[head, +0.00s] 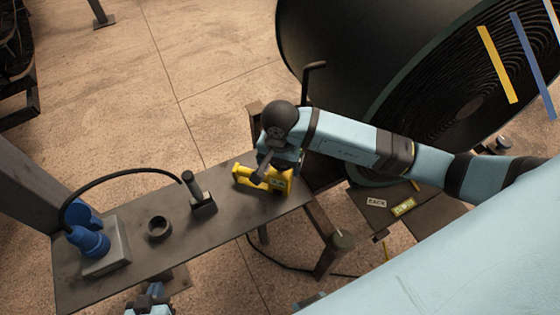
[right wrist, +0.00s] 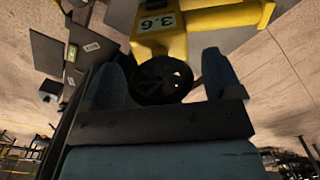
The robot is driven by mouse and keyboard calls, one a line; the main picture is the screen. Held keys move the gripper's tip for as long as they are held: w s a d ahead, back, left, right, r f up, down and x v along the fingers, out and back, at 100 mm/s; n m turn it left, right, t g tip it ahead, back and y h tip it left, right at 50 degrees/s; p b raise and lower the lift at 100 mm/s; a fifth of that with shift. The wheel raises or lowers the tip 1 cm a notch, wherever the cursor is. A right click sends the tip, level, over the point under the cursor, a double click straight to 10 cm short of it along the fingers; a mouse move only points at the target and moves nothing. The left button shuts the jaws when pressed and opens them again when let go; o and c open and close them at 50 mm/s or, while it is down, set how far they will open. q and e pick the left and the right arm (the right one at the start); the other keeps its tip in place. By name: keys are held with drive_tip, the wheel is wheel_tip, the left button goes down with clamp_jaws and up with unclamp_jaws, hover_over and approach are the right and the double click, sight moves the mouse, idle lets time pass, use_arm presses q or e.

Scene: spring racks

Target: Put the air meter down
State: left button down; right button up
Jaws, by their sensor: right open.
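The yellow tool with a "3.6" label, which I take to be the air meter (head: 277,184), is at the right end of the dark bench (head: 232,214); it also shows in the right wrist view (right wrist: 157,40). It seems to rest on the bench top. My right gripper (head: 262,170) is over it from above and hides part of it. In the right wrist view the open fingers of my right gripper (right wrist: 163,80) stand either side of a dark round part next to the yellow body. My left gripper (head: 150,298) shows only partly at the bottom edge.
The bench also bears a black handled tool (head: 198,192), a dark ring (head: 159,228) and a blue fitting (head: 88,241) with a black hose on a grey block. A labelled dark plate (head: 375,212) and a large coiled drum (head: 450,110) stand to the right.

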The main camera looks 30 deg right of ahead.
wheel_tip(320, 180, up, 10)
drive_tip(key=p, duration=0.4)
drive_tip(key=shift+r, duration=1.1)
